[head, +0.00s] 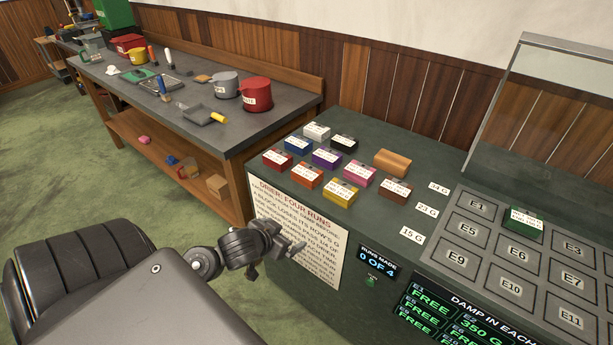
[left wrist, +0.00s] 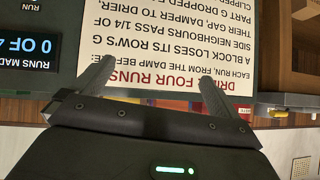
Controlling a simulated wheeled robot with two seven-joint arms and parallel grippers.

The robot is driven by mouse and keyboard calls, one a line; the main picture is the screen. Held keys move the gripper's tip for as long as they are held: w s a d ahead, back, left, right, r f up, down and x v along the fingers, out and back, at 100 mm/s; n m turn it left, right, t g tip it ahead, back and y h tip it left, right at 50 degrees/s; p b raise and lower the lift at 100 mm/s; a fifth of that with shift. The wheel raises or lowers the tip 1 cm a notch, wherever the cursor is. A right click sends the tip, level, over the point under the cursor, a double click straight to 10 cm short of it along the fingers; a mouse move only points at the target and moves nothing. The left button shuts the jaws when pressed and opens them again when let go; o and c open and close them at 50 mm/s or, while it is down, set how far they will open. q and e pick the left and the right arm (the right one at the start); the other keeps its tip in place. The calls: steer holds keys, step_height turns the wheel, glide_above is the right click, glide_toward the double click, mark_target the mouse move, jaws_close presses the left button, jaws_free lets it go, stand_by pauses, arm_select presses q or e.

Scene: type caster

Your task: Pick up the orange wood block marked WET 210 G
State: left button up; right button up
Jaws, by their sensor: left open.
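The orange block (head: 307,176) sits on the dark green bench top (head: 395,228) in a group of coloured blocks, with a white label on top too small to read. It stands between a dark red block (head: 278,159) and a yellow block (head: 340,192). My left gripper (head: 291,246) is open and empty, in front of the bench and below the blocks. In the left wrist view its two fingers (left wrist: 155,85) are spread before the printed sign (left wrist: 165,35), and no block shows between them. My right gripper is not in view.
Blue, purple, pink, white, black and brown blocks stand close around, with a plain wood block (head: 393,160) behind. A grid of marked cells (head: 510,288) at right holds a green block (head: 523,219). A long workbench (head: 190,125) with tools and pots stands at left.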

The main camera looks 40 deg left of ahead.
arm_select(q)
steer(key=w+a+r+t, duration=0.2)
steer(key=w+a+r, duration=0.3)
steer(key=w+a, duration=0.1)
steer(key=t+h, duration=0.1)
steer(key=t, duration=0.1)
glide_toward(306, 172)
steer(key=shift+a+x, duration=0.15)
steer(key=shift+x, duration=1.25)
steer(key=shift+a+x, duration=0.15)
steer(key=shift+x, duration=1.25)
steer(key=shift+w+r, duration=0.1)
steer(key=shift+w, duration=0.2)
steer(key=x, duration=0.2)
steer(key=p+x, duration=0.1)
steer(key=x, duration=0.1)
steer(key=shift+w+d+f, duration=0.2)
steer(key=shift+w+f, duration=0.05)
steer(key=c, duration=1.1)
steer(key=shift+o, duration=0.2)
